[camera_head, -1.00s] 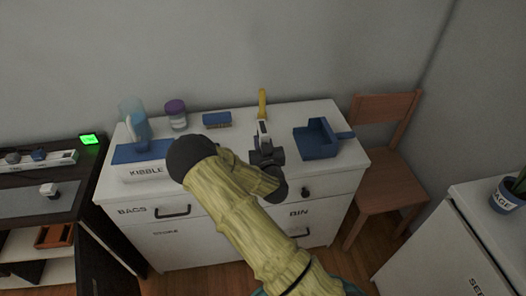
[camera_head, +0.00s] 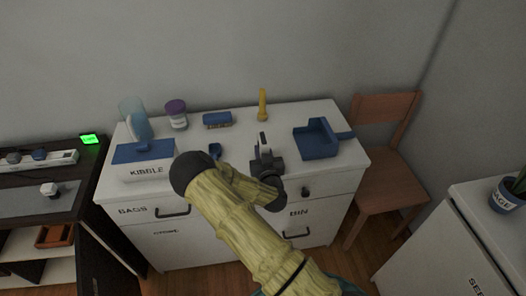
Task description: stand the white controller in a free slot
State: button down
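The white controller (camera_head: 49,189) appears as a small white block on the grey mat of the dark desk at the far left. Behind it, a long white holder (camera_head: 66,158) carries a grey item and a blue item (camera_head: 39,155). Its separate slots are too small to make out. My gripper (camera_head: 263,141) is over the front part of the white cabinet, far to the right of the controller. I see no object in it. Its fingers are seen too narrowly to tell whether they are open or shut.
The white cabinet top (camera_head: 275,140) bears a kibble box (camera_head: 147,163), a purple-lidded jar (camera_head: 176,114), a yellow item (camera_head: 262,104), a blue scoop-like tray (camera_head: 317,140) and a small blue item (camera_head: 215,151). A wooden chair (camera_head: 384,185) stands right. A green-lit display (camera_head: 89,139) is on the desk.

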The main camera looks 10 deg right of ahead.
jog(key=c, duration=1.6)
grip_release()
jog(key=shift+f, duration=0.15)
jog(key=o, duration=0.5)
jog(key=shift+r, duration=0.2)
jog(key=s+b, duration=0.1)
jog(key=s, duration=1.1)
jog(key=shift+b, duration=0.3)
